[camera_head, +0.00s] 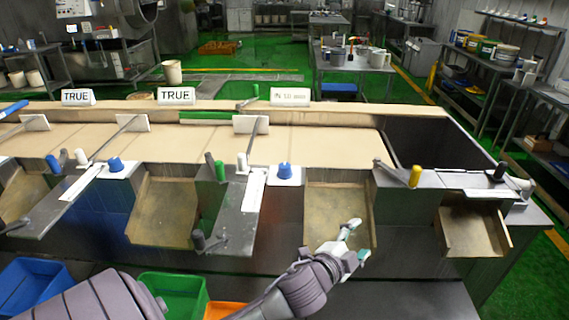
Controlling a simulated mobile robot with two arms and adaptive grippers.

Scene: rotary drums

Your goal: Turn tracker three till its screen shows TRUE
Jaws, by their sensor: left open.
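Three small white screens stand on the back ledge. The left screen (77,97) and the middle screen (176,96) read TRUE. The right screen (290,96) shows smaller text that looks like "IN 50 mm". A blue knob (284,170) stands below the right screen, beside a white handle (242,162) and a green handle (220,171). Another blue knob (115,164) stands farther left. I cannot tell which control is tracker three. My left gripper (357,239) is open and empty, in front of a tan chute, apart from the knobs. My right gripper is out of view.
A yellow handle (415,176) and a black knob (500,170) are on the right of the bench. Tan chutes (165,208) slope down along its front. A green bin (172,292) and a blue bin (38,282) sit low at the left.

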